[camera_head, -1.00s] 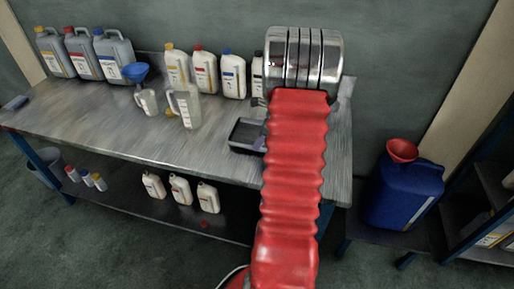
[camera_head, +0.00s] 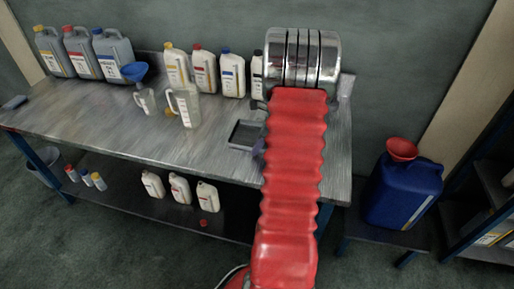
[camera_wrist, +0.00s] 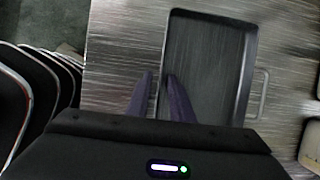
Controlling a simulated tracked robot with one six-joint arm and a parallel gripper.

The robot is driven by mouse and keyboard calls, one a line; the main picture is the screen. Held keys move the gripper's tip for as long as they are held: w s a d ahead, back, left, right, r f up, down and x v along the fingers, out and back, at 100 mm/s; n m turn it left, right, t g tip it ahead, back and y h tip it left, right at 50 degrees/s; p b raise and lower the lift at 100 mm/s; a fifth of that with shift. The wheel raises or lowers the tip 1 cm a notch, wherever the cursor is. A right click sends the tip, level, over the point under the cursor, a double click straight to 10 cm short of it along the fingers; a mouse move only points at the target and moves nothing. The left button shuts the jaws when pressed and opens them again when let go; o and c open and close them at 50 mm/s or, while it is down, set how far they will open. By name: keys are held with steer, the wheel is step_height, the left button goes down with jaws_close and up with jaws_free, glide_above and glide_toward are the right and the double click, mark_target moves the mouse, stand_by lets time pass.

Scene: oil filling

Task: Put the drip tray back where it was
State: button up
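The drip tray (camera_head: 244,135), a dark shallow rectangular pan, lies flat on the workbench near its front edge, left of my red arm. In the wrist view the tray (camera_wrist: 215,60) fills the middle, with a thin handle on its right side. My gripper (camera_wrist: 158,78) has two purple fingers with a narrow gap between them. They straddle the tray's left wall, one outside and one over the inside. The fingers look open, with the wall in the gap. In the head view my arm hides most of the gripper and may cover the tray's right edge.
Measuring jugs (camera_head: 185,105), a blue funnel (camera_head: 134,71) and several oil bottles (camera_head: 204,73) stand behind. A blue canister (camera_head: 402,195) with a red funnel stands right.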

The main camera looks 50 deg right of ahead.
steer(key=shift+r, duration=0.15)
steer(key=v, duration=1.2)
stand_by(0.4)
